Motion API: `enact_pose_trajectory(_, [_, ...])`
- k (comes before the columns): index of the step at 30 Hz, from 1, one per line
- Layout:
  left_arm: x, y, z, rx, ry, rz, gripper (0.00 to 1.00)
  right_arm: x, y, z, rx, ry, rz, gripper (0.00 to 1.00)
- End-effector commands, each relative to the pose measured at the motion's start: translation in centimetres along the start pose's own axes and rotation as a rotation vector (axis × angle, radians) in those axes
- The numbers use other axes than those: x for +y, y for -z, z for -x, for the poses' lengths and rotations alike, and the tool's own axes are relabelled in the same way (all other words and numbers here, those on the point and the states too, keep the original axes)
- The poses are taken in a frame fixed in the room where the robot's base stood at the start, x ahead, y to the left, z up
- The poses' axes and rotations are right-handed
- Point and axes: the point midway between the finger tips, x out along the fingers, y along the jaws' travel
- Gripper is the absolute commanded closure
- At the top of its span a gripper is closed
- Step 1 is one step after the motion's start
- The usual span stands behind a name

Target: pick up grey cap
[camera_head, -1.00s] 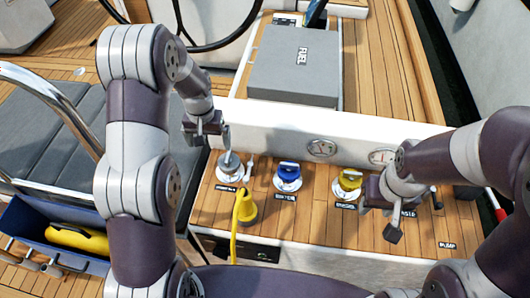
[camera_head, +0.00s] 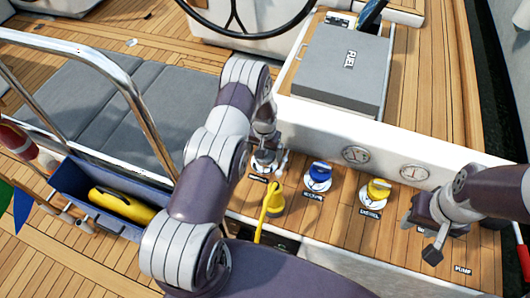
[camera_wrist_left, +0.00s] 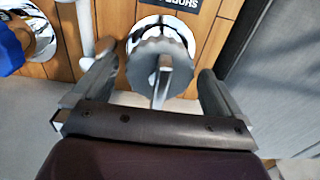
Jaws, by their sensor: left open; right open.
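The grey cap (camera_wrist_left: 160,58) sits on a round metal fitting in the wooden panel. In the left wrist view it shows a scalloped rim and a raised bar across its top. My left gripper (camera_wrist_left: 157,75) is open, with one finger on each side of the cap; I cannot tell whether either finger touches it. In the head view my left gripper (camera_head: 268,145) is low over the fitting and hides most of the cap. My right gripper (camera_head: 424,236) is open and empty over the right part of the panel.
A blue cap (camera_head: 319,172) and a yellow cap (camera_head: 378,190) stand to the right on the panel. A white wall with gauges (camera_head: 356,154) rises behind. A grey fuel box (camera_head: 342,70) is beyond.

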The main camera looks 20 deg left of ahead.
Motion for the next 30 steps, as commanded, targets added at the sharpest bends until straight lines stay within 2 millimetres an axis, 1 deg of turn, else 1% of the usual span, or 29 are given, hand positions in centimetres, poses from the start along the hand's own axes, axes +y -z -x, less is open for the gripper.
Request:
enact_pose_trajectory(5, [0.0, 0.0, 0.0, 0.0, 0.0, 0.0, 0.0, 0.0, 0.0, -0.1, 0.0, 0.0, 0.0, 0.57])
enact_pose_trajectory(6, [0.0, 0.0, 0.0, 0.0, 0.0, 0.0, 0.13, 0.0, 0.0, -0.1, 0.0, 0.0, 0.0, 0.57])
enact_pose_trajectory(8, [0.0, 0.0, 0.0, 0.0, 0.0, 0.0, 0.33, 0.0, 0.0, -0.1, 0.0, 0.0, 0.0, 0.57])
enact_pose_trajectory(9, [0.0, 0.0, 0.0, 0.0, 0.0, 0.0, 0.46, 0.0, 0.0, -0.1, 0.0, 0.0, 0.0, 0.57])
enact_pose_trajectory(10, [0.0, 0.0, 0.0, 0.0, 0.0, 0.0, 0.55, 0.0, 0.0, -0.1, 0.0, 0.0, 0.0, 0.57])
enact_pose_trajectory(11, [0.0, 0.0, 0.0, 0.0, 0.0, 0.0, 0.59, 0.0, 0.0, -0.1, 0.0, 0.0, 0.0, 0.57])
enact_pose_trajectory(18, [0.0, 0.0, 0.1, 0.001, 0.0, 0.0, 0.59, 0.0, 0.0, -0.1, 0.0, 0.0, 0.0, 0.57])
enact_pose_trajectory(21, [0.0, 0.1, 0.4, 0.001, 0.0, 0.0, 0.59, 0.0, 0.0, -0.3, 0.0, 0.0, 0.0, 0.57])
enact_pose_trajectory(25, [0.0, 0.1, 1.8, 0.002, 0.0, 0.0, 0.59, 0.0, -0.1, -0.9, 0.0, 0.0, 0.0, 0.57])
enact_pose_trajectory(29, [0.0, 0.1, 4.0, 0.003, 0.0, 0.0, 0.59, 0.0, -0.2, -1.8, 0.0, 0.0, 0.0, 0.57])
enact_pose_trajectory(30, [1.1, 0.0, 4.4, 0.001, 0.0, -0.004, 0.59, 0.0, -0.2, -2.0, 0.0, 0.0, 0.0, 0.57])
